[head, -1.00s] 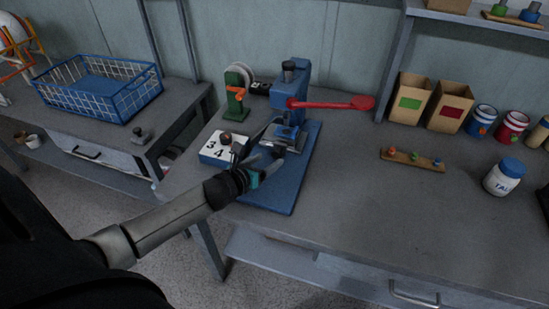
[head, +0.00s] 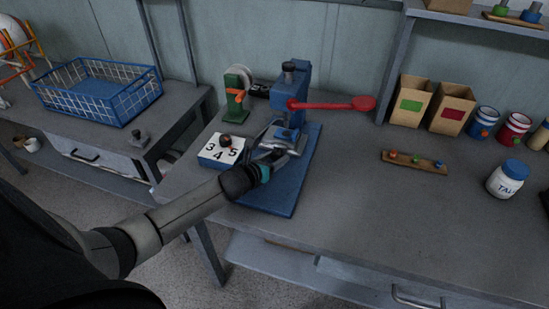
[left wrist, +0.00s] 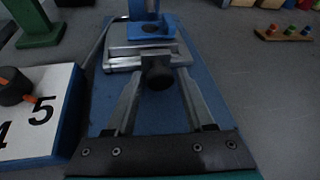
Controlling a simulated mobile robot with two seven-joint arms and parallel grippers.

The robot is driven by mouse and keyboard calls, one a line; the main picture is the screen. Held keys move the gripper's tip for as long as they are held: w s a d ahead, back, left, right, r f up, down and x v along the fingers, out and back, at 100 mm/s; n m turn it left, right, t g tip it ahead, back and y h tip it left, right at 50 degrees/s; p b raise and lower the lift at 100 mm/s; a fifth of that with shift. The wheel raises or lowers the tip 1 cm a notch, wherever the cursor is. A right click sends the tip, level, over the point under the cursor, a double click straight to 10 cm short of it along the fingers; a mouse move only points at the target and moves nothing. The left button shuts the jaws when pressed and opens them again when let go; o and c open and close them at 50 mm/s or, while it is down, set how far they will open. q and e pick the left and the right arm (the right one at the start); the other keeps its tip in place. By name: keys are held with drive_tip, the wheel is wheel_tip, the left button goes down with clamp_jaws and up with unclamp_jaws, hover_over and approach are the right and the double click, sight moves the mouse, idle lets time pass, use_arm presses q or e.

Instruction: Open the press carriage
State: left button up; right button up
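The blue press (head: 292,95) stands on its blue base plate (head: 283,190), with a red lever (head: 335,103) reaching right. In the left wrist view, the metal carriage (left wrist: 125,62) sits low in the press under a blue part with a round opening (left wrist: 153,28). A dark round knob (left wrist: 157,72) sticks out of the carriage front. My left gripper (head: 278,143) is at the carriage front. In the left wrist view its two fingers (left wrist: 160,80) are apart, one on each side of the knob; I cannot tell whether they touch it. My right gripper is out of view.
A white number block (head: 220,150) with a dark knob stands left of the press. A green device (head: 238,92) is behind it. A small wooden rack (head: 413,162) and a white jar (head: 507,178) are on the right. The table between is clear.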

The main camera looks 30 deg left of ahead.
use_arm(q)
clamp_jaws()
idle(1.1)
